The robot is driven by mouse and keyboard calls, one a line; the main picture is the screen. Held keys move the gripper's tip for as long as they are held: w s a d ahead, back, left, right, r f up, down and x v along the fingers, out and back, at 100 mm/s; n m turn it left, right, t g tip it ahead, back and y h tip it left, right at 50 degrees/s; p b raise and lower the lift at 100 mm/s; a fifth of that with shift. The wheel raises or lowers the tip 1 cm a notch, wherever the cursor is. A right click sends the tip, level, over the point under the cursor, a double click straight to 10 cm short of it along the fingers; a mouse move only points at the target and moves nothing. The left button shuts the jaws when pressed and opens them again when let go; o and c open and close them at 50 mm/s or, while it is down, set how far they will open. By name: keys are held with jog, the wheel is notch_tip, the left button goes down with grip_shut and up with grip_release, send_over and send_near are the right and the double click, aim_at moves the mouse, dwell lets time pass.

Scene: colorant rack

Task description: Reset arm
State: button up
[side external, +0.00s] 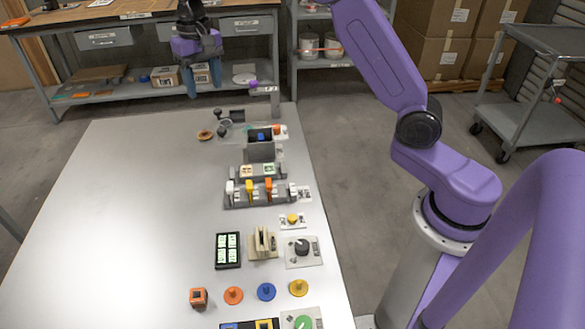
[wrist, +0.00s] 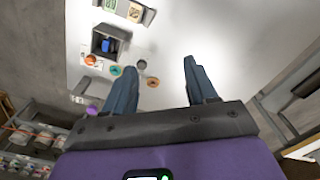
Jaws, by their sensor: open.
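My gripper (side external: 192,92) is raised at the far end of the grey table (side external: 110,220), toward the workbench. In the wrist view its two blue fingers (wrist: 156,70) are spread apart with nothing between them. A grey rack (side external: 236,202) with white, yellow and orange pieces stands near the right side of the table. A dark grey box (side external: 260,152) with a blue item (side external: 261,136) in it stands beyond the rack. The box also shows in the wrist view (wrist: 98,45), up and left of the fingers.
Orange (side external: 233,295), blue (side external: 266,291) and yellow (side external: 299,287) knobbed pieces stand near the front. A dark panel with green-white tiles (side external: 228,250) lies behind them. A workbench (side external: 100,20) stands beyond the table, a cart (side external: 545,120) to the right. The table's left half is clear.

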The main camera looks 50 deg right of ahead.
jog(key=s+a+n, duration=0.2)
jog(key=s+n, duration=0.2)
jog(key=s, duration=0.6)
jog(key=s+a+n, duration=0.3)
jog(key=s, duration=0.7)
jog(key=s+d+f+n, duration=0.2)
jog(key=s+d+n, duration=0.2)
jog(key=s, duration=0.6)
jog(key=s+d+f+n, duration=0.2)
jog(key=s+d+n, duration=0.1)
jog(key=s, duration=0.7)
jog(key=shift+s+d+f+n, duration=0.35)
jog(key=shift+d+n, duration=0.05)
jog(key=shift+d, duration=0.5)
